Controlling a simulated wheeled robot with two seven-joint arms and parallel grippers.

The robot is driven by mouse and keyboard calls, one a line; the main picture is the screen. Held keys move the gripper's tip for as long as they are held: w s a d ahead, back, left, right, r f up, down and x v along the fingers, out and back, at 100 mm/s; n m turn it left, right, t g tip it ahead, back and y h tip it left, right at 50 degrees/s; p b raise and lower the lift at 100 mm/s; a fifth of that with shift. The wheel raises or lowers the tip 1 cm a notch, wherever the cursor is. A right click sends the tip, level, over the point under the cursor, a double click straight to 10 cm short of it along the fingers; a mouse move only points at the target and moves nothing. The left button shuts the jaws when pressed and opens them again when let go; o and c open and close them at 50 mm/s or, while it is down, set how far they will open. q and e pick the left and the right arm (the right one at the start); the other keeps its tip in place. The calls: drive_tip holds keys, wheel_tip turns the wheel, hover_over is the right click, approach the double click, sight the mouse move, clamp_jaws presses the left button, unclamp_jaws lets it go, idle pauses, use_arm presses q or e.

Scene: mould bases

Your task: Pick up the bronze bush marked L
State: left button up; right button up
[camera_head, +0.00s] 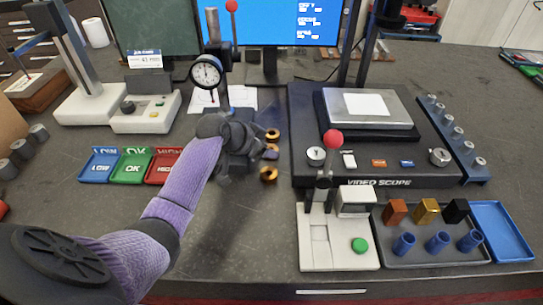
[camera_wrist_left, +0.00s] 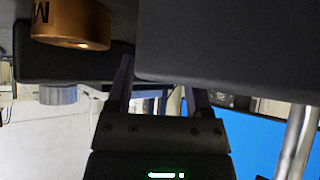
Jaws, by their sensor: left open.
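The left wrist view shows one bronze bush (camera_wrist_left: 72,24) at upper left, with a letter that looks like M. No L is readable. My left gripper's fingers also show in the wrist view (camera_wrist_left: 160,90), apart, with no bush between them. My right gripper is out of view.
A dial gauge (camera_head: 207,72) on a stand rises behind my left gripper. Blue, green and red trays (camera_head: 131,165) lie left of my arm. The black video scope base (camera_head: 300,140) is right of the bushes. A large dark block (camera_wrist_left: 230,50) fills the wrist view's upper right.

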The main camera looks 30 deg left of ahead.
use_arm(q)
drive_tip(key=shift+x, duration=0.85)
drive_tip(key=shift+c, duration=0.2)
clamp_jaws()
drive_tip(key=shift+r, duration=0.15)
